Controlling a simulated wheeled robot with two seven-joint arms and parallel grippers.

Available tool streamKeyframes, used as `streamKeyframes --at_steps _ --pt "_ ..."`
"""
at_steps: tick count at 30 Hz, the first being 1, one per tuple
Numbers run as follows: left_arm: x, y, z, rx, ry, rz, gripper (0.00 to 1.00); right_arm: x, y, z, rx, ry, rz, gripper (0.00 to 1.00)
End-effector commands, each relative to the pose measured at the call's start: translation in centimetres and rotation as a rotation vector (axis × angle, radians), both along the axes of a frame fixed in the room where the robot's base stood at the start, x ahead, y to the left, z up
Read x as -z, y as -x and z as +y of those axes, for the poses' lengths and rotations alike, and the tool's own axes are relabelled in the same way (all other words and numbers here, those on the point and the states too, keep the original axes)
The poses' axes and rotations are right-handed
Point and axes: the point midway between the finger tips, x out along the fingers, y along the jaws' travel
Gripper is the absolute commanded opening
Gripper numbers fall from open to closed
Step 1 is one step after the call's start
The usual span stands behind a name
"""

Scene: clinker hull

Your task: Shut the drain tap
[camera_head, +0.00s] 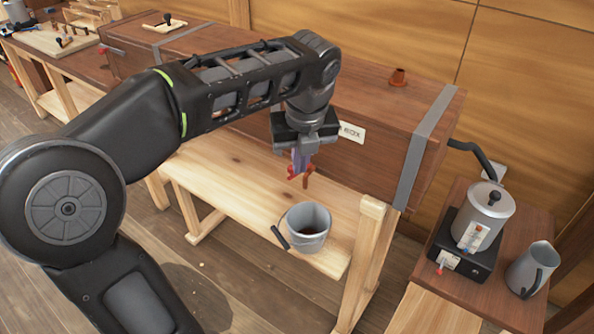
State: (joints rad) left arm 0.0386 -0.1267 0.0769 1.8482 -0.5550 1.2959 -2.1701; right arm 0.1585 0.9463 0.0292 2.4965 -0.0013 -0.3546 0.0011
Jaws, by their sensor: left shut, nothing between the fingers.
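The drain tap (308,174) shows as small red and reddish-brown parts at the front of the long wooden box (373,125), above the bucket. My left gripper (300,168) points down right at the tap, its fingers shut with nothing between them. The fingers overlap the tap in this view, so I cannot tell whether they touch it. My gripper and wrist hide much of the tap, and its handle position is unclear. A grey bucket (308,243) with a dark handle stands below on the wooden bench and holds something brown. My right gripper is not in view.
The box has metal bands and a white label (351,132), with a brown plug-like piece (398,77) on top. A kettle-like boiler (485,215) and a metal jug (531,269) stand on a side table at right. The bench (235,190) left of the bucket is clear.

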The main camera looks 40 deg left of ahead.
Motion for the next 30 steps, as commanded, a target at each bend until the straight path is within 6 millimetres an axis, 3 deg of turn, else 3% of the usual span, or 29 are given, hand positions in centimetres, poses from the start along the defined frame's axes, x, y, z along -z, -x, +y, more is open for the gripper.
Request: streamKeyframes --at_steps 13,17,28,30 --pt "1.2 -0.2 0.2 -0.004 0.002 0.001 0.00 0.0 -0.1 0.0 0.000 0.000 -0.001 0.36" --pt "2.9 -0.5 0.5 -0.004 0.003 0.001 0.00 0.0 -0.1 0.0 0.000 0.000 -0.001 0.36" --pt "10.0 -1.6 1.8 -0.004 0.004 0.003 0.00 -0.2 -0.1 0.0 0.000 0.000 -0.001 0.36" --pt "9.3 -2.6 2.8 -0.007 0.003 -0.001 0.00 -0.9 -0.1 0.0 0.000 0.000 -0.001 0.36"
